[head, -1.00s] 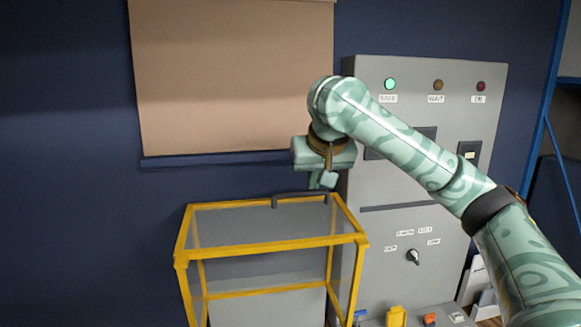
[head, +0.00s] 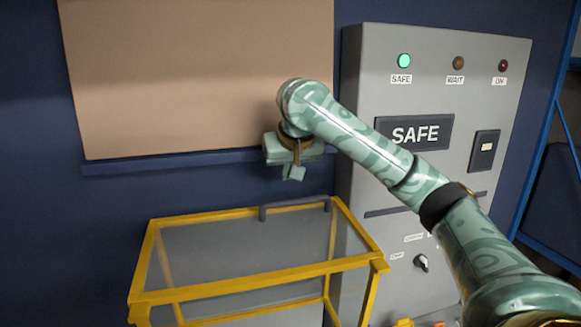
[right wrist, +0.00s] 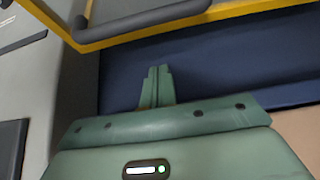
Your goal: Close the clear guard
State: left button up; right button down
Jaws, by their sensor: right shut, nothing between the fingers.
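The clear guard (head: 137,285) is a yellow-framed box with see-through panels at the bottom of the head view. Its top panel appears to lie flat on the frame, and I cannot make out a gap. A dark handle (head: 295,204) sits on the far top edge; it also shows in the right wrist view (right wrist: 140,21). My right gripper (head: 293,174) is shut and empty, apart from the handle and just above or behind it in the head view. Its closed fingers (right wrist: 156,85) point toward the guard's edge in the right wrist view. My left gripper is out of view.
A grey control cabinet (head: 350,100) stands right of the guard, with a lit green lamp (head: 404,60) and a SAFE display (head: 414,132). A brown board (head: 195,75) hangs on the blue wall behind. Open space lies left of the guard.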

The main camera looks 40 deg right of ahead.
aim_at(291, 200)
jog(key=x, duration=0.4)
jog(key=shift+s+d+f+b, duration=0.1)
jog(key=shift+s+d+b, duration=0.1)
jog(key=shift+b, duration=0.2)
jog(key=s, duration=0.1)
jog(key=s+a, duration=0.1)
jog(key=shift+s+a, duration=0.3)
jog(key=shift+s+a+f, duration=0.15)
jog(key=shift+s, duration=0.2)
jog(key=shift+s, duration=0.1)
